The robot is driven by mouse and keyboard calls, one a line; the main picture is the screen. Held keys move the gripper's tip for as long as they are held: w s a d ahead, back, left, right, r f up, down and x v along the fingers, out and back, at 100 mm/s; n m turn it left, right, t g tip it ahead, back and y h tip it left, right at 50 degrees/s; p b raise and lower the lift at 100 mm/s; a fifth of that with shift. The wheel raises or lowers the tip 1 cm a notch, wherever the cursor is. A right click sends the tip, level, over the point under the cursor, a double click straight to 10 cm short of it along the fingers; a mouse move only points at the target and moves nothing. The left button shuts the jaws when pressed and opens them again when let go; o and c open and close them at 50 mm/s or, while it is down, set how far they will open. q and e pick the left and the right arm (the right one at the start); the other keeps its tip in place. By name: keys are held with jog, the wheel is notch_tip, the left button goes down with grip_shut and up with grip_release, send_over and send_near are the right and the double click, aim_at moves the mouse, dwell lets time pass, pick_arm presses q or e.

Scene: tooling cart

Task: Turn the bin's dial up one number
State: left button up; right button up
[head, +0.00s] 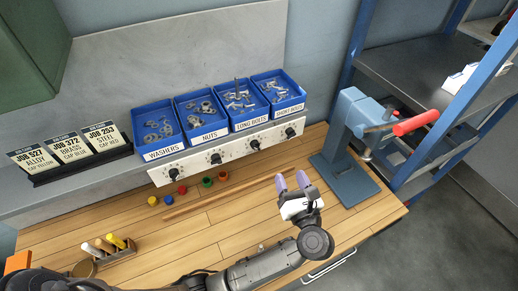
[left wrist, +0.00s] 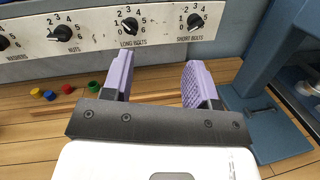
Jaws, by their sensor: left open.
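Four blue bins stand in a row: washers (head: 154,127), nuts (head: 200,113), long bolts (head: 239,105) and short bolts (head: 278,90). A white panel below them carries one black dial under each bin: washers dial (head: 173,173), nuts dial (head: 215,158), long bolts dial (head: 255,144), short bolts dial (head: 290,132). In the left wrist view the long bolts dial (left wrist: 129,25) and short bolts dial (left wrist: 195,20) are ringed by numbers; their exact settings are hard to read. My left gripper (head: 291,182) is open and empty, short of the panel, below the short bolts dial. My right gripper is out of view.
A blue press (head: 345,150) with a red handle stands right of my left gripper. Small coloured caps (head: 182,190) and a thin wooden strip (head: 220,199) lie on the bench. Job cards (head: 70,148) stand at left. A marker holder (head: 110,250) is at front left.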

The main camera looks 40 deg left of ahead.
aim_at(258, 149)
pick_arm(q)
jog(key=w+a+n+g, duration=0.1)
jog(key=a, duration=0.3)
jog(key=a+n+g+p, duration=0.1)
jog(key=a, duration=0.3)
jog(key=w+a+f+n+g+p, duration=0.1)
jog(key=a+n, duration=0.1)
jog(key=a, duration=0.2)
jog(key=shift+w+a+f, duration=0.1)
jog(key=shift+w+a, duration=0.15)
jog(key=shift+w, duration=0.05)
jog(key=shift+x, duration=0.75)
jog(key=shift+f, duration=0.1)
jog(key=c, duration=0.9)
